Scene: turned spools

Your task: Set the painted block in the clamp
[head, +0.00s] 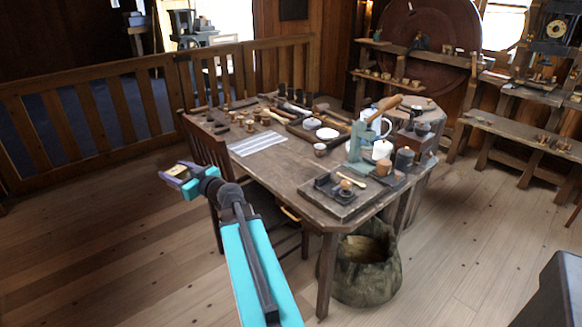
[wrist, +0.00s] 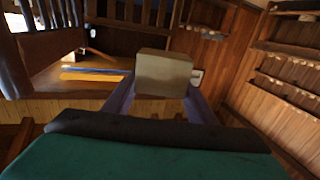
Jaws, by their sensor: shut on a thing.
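My gripper (head: 176,177) has purple fingers and is out to the left of the table, over the open floor. In the wrist view, its fingers (wrist: 163,98) are shut on a pale tan block (wrist: 164,72), which sticks up beyond their tips. In the head view the block is small and hard to make out between the fingers. A green upright tool (head: 357,148) with a wooden handle stands at the right part of the table. I cannot tell whether this is the clamp; no other clamp is clear.
The wooden table (head: 280,180) holds a dark tray (head: 342,196), cups, spools and a white striped sheet (head: 258,143). A chair (head: 205,150) stands at its left side, between gripper and table. A sack (head: 365,270) sits below. The floor at left is clear up to the railing.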

